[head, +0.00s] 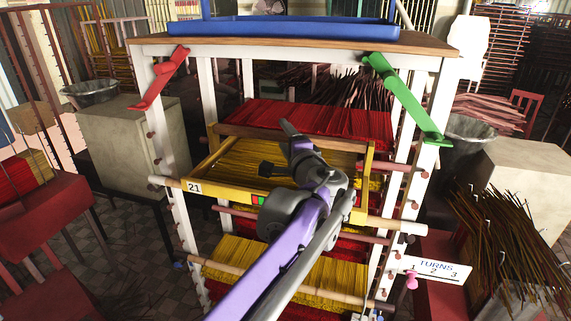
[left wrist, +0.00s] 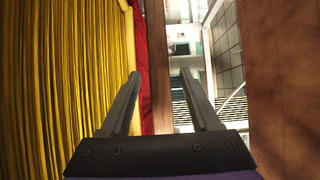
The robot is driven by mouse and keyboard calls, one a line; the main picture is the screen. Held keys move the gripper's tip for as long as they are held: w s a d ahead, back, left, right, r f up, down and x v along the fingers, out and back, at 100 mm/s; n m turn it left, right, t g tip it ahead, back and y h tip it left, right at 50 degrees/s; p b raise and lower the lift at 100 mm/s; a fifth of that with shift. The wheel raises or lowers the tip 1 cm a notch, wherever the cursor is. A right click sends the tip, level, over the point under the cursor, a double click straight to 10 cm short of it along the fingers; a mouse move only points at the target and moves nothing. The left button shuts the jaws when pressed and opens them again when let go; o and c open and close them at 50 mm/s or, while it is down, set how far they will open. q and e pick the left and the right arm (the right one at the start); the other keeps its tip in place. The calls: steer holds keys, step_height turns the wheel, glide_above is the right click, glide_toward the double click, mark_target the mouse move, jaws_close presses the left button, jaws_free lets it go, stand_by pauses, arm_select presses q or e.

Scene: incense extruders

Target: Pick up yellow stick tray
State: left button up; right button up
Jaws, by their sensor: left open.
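The yellow stick tray (head: 217,165) is a shallow yellow frame filled with yellow sticks, on a middle level of the white rack. A plate marked 21 (head: 194,187) is at its front left. It also shows at the left of the left wrist view (left wrist: 70,70). My left gripper (head: 277,150) is open and empty over the tray, hiding part of its right half. In the left wrist view, the open fingers (left wrist: 158,78) have a brown bar between their tips. I cannot tell whether they touch it. My right gripper is not in view.
Red sticks (head: 310,117) lie behind and above the tray; more yellow sticks (head: 235,252) lie below. The rack has a wooden top (head: 290,43) with a blue tray (head: 300,26), red (head: 162,78) and green (head: 405,97) levers, and a TURNS sign (head: 436,268) at right.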

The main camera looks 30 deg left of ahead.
mark_target(282, 157)
arm_select(q)
steer(key=x, duration=0.3)
steer(key=shift+w, duration=0.15)
steer(key=shift+s+d, duration=0.1)
steer(key=shift+s, duration=0.1)
steer(key=shift+c, duration=0.7)
jaws_close()
stand_by(0.3)
